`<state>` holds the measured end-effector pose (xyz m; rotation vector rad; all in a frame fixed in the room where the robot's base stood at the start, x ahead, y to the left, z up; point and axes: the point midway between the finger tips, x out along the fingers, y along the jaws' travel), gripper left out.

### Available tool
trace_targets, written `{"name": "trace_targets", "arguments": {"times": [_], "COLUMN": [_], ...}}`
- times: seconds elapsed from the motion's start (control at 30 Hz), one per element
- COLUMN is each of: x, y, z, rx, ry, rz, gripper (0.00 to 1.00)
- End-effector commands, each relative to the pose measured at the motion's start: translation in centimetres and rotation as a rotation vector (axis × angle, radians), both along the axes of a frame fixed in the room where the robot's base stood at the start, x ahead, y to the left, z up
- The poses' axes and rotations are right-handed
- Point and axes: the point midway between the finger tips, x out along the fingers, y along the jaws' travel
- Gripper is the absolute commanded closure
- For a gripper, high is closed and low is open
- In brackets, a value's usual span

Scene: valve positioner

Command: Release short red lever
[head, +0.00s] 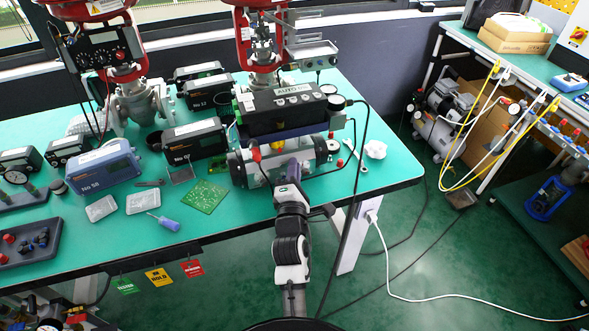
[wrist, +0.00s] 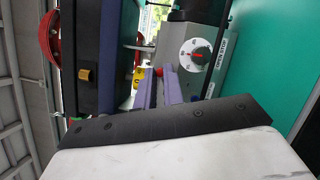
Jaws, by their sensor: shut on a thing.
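My gripper (head: 289,172) reaches over the table's front edge to the grey cylinder actuator (head: 240,168) below the black positioner (head: 285,110). In the wrist view its two purple fingers (wrist: 160,90) are close together, their tips at the mechanism. A yellow part (wrist: 158,71) shows near the tips. A red-tipped part (head: 256,155) stands left of the gripper in the head view. The exact grip contact is hidden.
A white dial (wrist: 195,55) with a red pointer sits on a grey housing just right of the fingers. A green circuit board (head: 204,196) and blue-handled screwdriver (head: 165,222) lie left.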

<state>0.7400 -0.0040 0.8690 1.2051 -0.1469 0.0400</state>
Motion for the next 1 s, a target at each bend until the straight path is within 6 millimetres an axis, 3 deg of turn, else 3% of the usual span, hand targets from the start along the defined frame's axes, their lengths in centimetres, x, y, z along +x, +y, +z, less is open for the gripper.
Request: {"name": "trace_targets", "arguments": {"times": [0.3,0.33,0.47,1.0], "x": [0.03,0.03,0.02,0.14], "y": [0.09,0.09,0.08,0.08], "z": [0.19,0.19,0.16,-0.08], "rx": [0.0,0.0,0.0,0.0], "ry": [-0.005,-0.005,-0.004,-0.002], "rz": [0.002,0.002,0.001,0.001], "gripper": [1.0,0.86,0.69,0.68]}}
